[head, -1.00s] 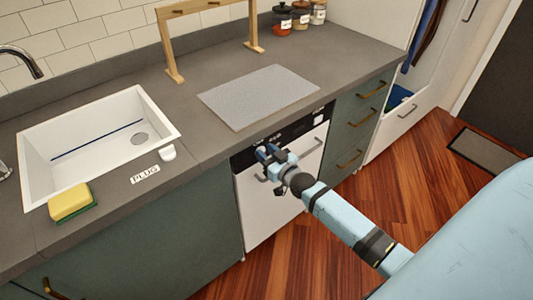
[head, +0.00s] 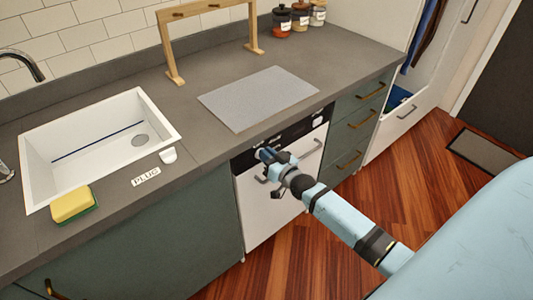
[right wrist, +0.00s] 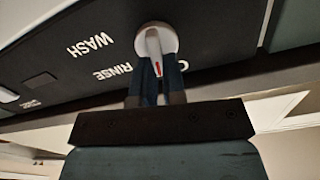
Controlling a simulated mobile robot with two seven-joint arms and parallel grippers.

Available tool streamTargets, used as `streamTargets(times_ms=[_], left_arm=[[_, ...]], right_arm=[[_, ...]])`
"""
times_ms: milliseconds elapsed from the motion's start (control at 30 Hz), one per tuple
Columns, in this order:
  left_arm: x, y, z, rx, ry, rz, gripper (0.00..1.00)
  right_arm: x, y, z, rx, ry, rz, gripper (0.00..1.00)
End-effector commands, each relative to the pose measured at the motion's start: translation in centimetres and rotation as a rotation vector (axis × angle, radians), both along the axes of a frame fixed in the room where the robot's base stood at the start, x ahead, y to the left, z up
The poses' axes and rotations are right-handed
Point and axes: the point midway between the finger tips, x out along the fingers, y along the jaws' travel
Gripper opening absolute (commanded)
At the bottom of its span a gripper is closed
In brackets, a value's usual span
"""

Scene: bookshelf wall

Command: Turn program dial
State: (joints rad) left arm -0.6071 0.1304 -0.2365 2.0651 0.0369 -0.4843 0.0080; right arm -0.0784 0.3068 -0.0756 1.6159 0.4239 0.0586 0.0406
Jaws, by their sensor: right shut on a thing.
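The program dial (right wrist: 157,42) is a round white knob with a red mark on its grip. It sits on the black control panel (right wrist: 60,65), which carries the words WASH and RINSE and another label partly hidden by my fingers. The panel belongs to the white-fronted dishwasher (head: 268,215) under the counter. My right gripper (right wrist: 158,72) is shut on the dial's grip. In the head view my right gripper (head: 264,155) is at the panel's left part and hides the dial. My left gripper is not in view.
A grey mat (head: 258,98) lies on the counter (head: 205,145) above the dishwasher. Drawers (head: 357,120) stand right of the dishwasher.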

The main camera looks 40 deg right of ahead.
Motion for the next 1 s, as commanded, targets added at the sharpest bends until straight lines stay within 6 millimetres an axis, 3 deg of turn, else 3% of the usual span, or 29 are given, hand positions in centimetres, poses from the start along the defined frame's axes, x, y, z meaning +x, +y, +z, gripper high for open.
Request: streamTargets(times_ms=[600, 1000], left_arm=[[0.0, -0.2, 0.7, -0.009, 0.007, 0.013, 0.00], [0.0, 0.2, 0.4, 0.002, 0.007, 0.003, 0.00]], right_arm=[[0.1, -0.9, -0.4, 0.558, 0.044, 0.000, 0.00], [0.1, -1.2, -0.8, 0.809, 0.064, 0.000, 0.00]])
